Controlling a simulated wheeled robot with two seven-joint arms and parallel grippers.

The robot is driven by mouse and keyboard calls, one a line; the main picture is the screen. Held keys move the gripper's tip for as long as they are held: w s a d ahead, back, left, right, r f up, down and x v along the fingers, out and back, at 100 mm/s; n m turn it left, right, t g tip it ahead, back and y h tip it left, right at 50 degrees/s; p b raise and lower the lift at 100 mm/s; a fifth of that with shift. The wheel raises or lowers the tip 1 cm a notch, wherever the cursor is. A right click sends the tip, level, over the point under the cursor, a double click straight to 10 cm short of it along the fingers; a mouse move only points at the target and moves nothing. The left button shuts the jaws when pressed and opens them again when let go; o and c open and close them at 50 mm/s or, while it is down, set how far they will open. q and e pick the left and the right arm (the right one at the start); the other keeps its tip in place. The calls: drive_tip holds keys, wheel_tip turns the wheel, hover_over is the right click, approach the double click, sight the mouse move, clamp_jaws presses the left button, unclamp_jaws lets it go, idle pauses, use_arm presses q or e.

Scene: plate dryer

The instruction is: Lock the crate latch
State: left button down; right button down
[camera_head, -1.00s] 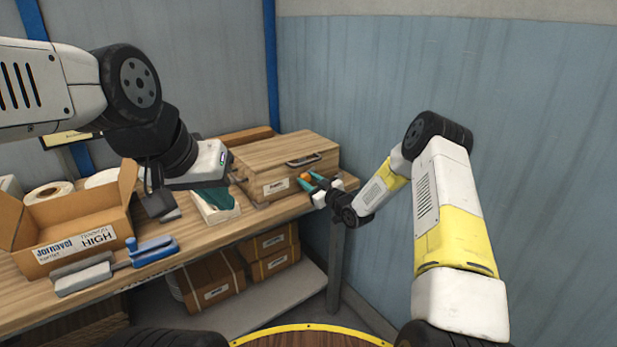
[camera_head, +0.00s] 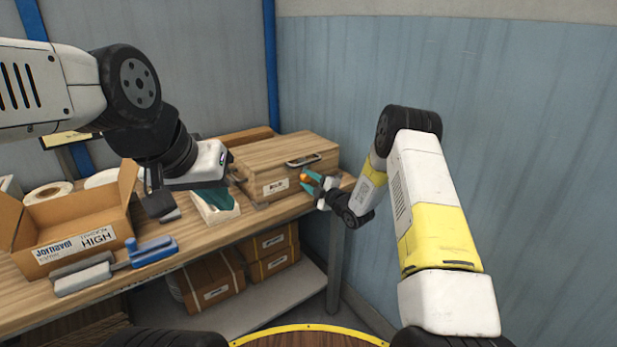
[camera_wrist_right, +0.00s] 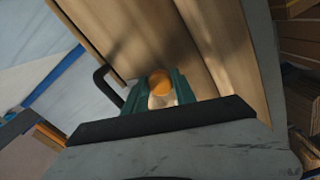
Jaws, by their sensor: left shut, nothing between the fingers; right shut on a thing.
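A closed wooden crate (camera_head: 272,160) with a dark handle (camera_head: 303,160) and a paper label stands at the back right of the workbench. The orange-tipped latch (camera_head: 303,177) is at the crate's right front. My right gripper (camera_head: 308,181) is there with its teal fingers shut on the latch. In the right wrist view, the orange latch tip (camera_wrist_right: 160,84) sits between the teal fingers (camera_wrist_right: 160,92), close against the crate's wooden side (camera_wrist_right: 225,60). The fingers partly hide the latch.
An open cardboard box (camera_head: 75,225) and a blue-handled tool (camera_head: 152,250) lie on the left of the workbench (camera_head: 215,238). Tape rolls (camera_head: 50,192) are behind the box. Boxes (camera_head: 212,282) sit on the lower shelf. A blue wall (camera_head: 480,90) closes the right side.

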drive_tip(key=shift+n, duration=2)
drive_tip(key=c, duration=1)
unclamp_jaws()
drive_tip(key=shift+c, duration=0.2)
drive_tip(key=v, duration=0.8)
